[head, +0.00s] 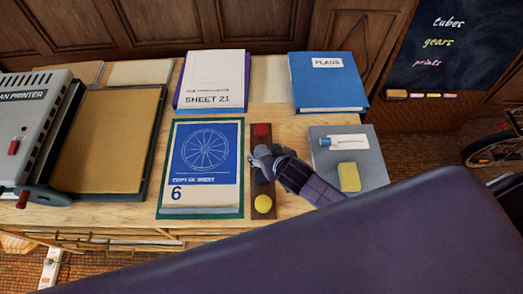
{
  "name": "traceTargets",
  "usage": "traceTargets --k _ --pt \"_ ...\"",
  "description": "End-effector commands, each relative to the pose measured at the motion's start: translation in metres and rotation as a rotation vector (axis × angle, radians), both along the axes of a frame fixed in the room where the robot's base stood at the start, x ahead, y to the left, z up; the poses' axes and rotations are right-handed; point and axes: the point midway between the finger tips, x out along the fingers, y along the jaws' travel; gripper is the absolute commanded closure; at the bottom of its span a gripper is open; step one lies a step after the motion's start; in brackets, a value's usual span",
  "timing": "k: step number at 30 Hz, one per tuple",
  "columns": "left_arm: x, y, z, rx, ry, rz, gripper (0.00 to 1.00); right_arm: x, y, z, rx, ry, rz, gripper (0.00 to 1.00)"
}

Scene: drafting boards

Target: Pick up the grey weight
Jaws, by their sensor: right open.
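A dark brown wooden strip (264,214) stands on the pale wooden table, with a red round piece (262,130) at its far end and a yellow round piece (263,204) at its near end. My right gripper (257,163) is over the middle of the strip, between these two pieces, with its fingers open. I cannot make out a grey weight apart from the gripper's own grey parts; the middle of the strip is largely hidden by the gripper. My left gripper is not in view.
A blueprint sheet marked 6 (206,172) lies left of the strip. A grey tray (368,177) with a yellow sponge (349,177) and a blue-capped tube (342,141) is to the right. Behind are a white book (213,77), a blue binder (326,80); a printer (32,113) is far left.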

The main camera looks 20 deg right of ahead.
Motion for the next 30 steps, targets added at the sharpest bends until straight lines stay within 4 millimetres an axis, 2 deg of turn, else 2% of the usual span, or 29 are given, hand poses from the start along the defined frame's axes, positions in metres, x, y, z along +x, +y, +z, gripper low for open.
traceTargets --k 8,17,30 --pt "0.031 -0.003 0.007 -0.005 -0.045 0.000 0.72 0.017 0.002 -0.018 0.000 0.001 0.000 0.43" --pt "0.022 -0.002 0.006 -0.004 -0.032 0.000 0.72 0.018 0.002 -0.020 0.001 0.001 0.001 0.44" --pt "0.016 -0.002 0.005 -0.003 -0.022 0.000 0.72 0.018 0.002 -0.019 0.001 0.001 0.001 0.92"
